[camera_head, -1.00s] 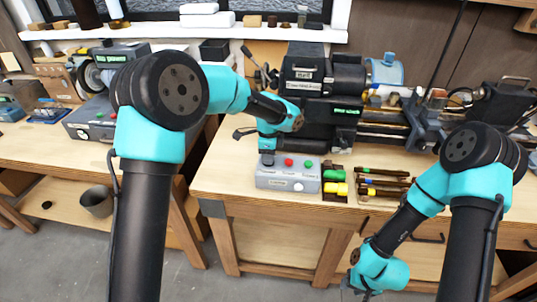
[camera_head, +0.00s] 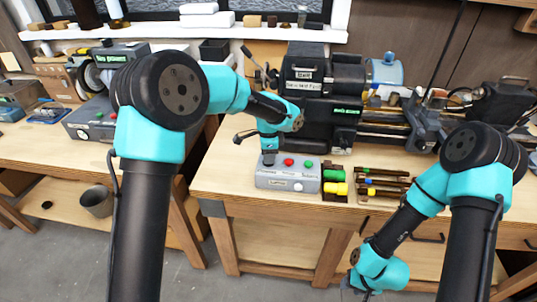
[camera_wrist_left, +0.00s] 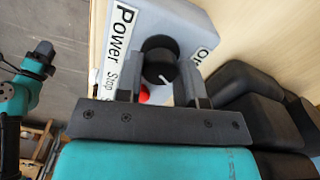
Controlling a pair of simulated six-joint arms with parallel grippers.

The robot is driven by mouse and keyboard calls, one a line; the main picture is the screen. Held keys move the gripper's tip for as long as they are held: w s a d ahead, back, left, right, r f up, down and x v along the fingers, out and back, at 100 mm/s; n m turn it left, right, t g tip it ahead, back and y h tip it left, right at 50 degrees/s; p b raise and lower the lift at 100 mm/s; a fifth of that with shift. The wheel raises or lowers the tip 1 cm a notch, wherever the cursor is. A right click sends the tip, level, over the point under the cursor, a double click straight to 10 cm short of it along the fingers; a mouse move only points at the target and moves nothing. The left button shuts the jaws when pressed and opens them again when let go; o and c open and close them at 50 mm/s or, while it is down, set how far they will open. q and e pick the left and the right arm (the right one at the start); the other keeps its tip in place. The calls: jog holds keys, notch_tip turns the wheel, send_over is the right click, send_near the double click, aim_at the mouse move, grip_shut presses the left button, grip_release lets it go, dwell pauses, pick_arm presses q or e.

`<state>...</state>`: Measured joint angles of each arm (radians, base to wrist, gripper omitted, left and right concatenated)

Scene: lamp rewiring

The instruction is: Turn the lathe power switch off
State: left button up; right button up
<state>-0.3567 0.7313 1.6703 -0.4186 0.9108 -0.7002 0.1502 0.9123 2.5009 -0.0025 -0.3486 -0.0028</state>
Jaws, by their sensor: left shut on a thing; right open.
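The black power switch knob (camera_wrist_left: 160,66) with a white pointer line shows in the left wrist view, beside the "Power" label. My left gripper (camera_head: 268,160) points down at the box's left end. Its fingers (camera_wrist_left: 160,88) are shut on the power switch, one on each side. The red Stop button (camera_wrist_left: 143,94) is partly visible between them. My right gripper (camera_head: 352,288) hangs low in front of the bench, mostly cut off by the frame.
The lathe (camera_head: 325,90) stands behind the box. A tray of green and yellow pieces (camera_head: 335,183) and a rack of tools (camera_head: 383,184) lie to the right of the box. A second bench with a grinder (camera_head: 105,80) is at left.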

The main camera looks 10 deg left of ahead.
pick_arm(q)
jog(key=n, duration=1.1)
jog(key=shift+n, duration=2.2)
jog(key=o, duration=0.9)
notch_tip(320, 180, up, 17)
jog(key=shift+r, duration=0.2)
